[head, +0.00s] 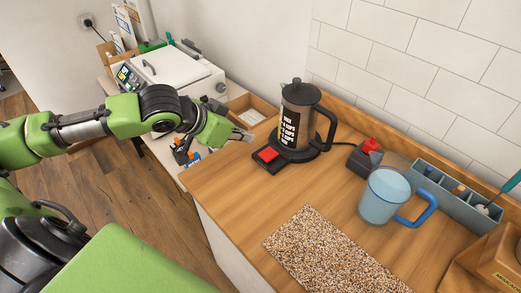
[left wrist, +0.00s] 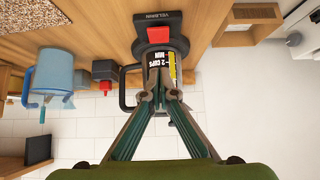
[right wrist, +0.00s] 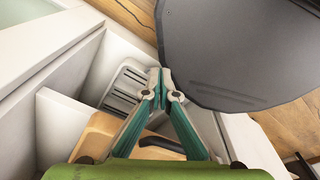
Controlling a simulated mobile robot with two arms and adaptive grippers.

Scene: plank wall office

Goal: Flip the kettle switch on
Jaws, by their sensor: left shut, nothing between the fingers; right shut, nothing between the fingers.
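The kettle (head: 296,113) stands upright on its dark base at the back left of the wooden counter, its handle to the right. The red switch (head: 267,154) is on the front of the base; it also shows in the left wrist view (left wrist: 158,34). Whether the switch is on or off I cannot tell. My left gripper (head: 247,136) is shut and empty, left of the kettle and a little apart from the switch. In the left wrist view its fingertips (left wrist: 160,68) overlap the kettle body. My right gripper (right wrist: 160,76) is shut and empty, away from the kettle.
A blue mug (head: 381,196), a black box with a red top (head: 364,158) and a grey-blue organiser tray (head: 455,196) stand right of the kettle. A speckled mat (head: 320,255) lies in front. Bare counter lies between mat and kettle base.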

